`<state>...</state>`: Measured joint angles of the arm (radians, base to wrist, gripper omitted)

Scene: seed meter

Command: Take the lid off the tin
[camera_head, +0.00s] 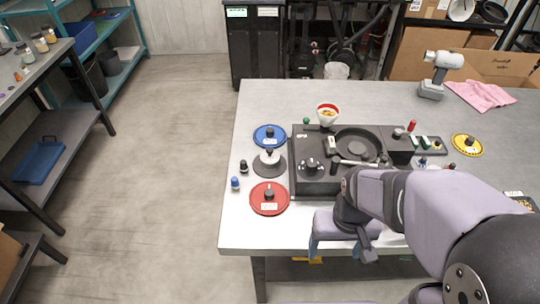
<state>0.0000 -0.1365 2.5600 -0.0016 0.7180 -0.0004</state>
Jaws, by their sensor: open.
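I cannot make out for sure which thing is the tin or its lid. A dark item with pale and yellow markings (520,201) sits at the table's right edge, partly hidden by my arm, and its shape is unclear. My gripper (340,250) hangs near the table's front edge, in front of the black seed meter housing (308,187). Its jaws are apart and nothing shows between them. The dark item is well to the right of it, beyond my arm.
Blue (262,139), red (260,204) and yellow (461,147) discs lie around the housing. A dark disc with a pale centre (280,171), a red-rimmed funnel (327,121), a drill (440,72) and a pink cloth (482,94) also stand or lie here. The table's back left is clear.

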